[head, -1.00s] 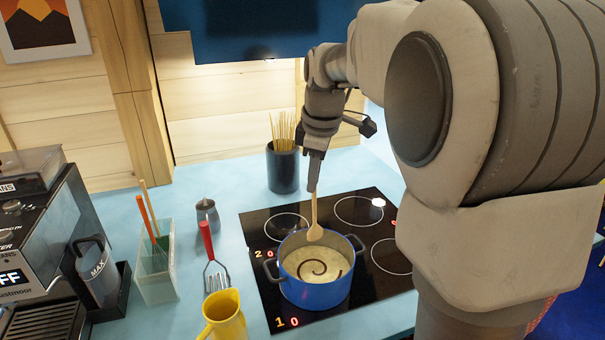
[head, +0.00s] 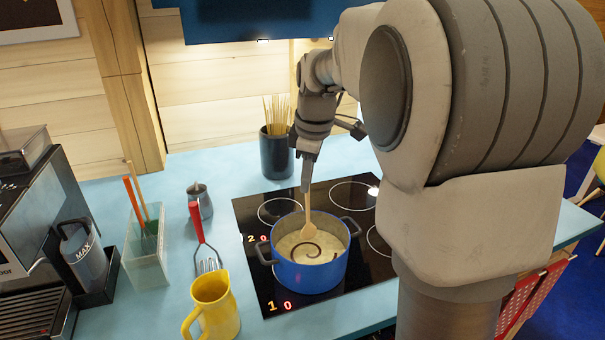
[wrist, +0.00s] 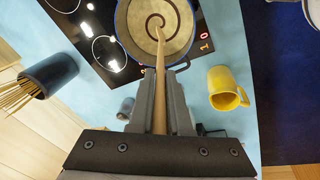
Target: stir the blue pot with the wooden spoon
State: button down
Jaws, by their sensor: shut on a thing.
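The blue pot (head: 312,274) stands on the black cooktop (head: 262,292). It holds a pale, creamy content with a dark spiral on its surface. My gripper (head: 305,188) is shut on the handle of the wooden spoon (head: 308,220), above the pot's far side. The spoon points down, with its bowl inside the pot at or just over the content; I cannot tell how deep it is. In the wrist view the spoon handle (wrist: 161,70) runs from between the fingers (wrist: 160,100) to the pot (wrist: 127,22).
A yellow jug (head: 214,305) and a red-handled masher (head: 197,225) are left of the cooktop. A dark jar of sticks (head: 276,152) stands behind. A metal shaker (head: 200,200), a clear utensil holder (head: 146,250) and a coffee machine (head: 35,220) are further left.

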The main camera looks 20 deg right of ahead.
aim_at(307, 223)
jog(key=b+x, duration=0.2)
jog(key=x, duration=0.1)
jog(key=b+x, duration=0.2)
jog(key=x, duration=0.2)
jog(key=d+b+x, duration=0.1)
jog(key=b+x, duration=0.1)
jog(key=x, duration=0.1)
jog(key=shift+s+f, duration=0.3)
jog(key=shift+f, duration=0.15)
jog(key=shift+w, duration=0.15)
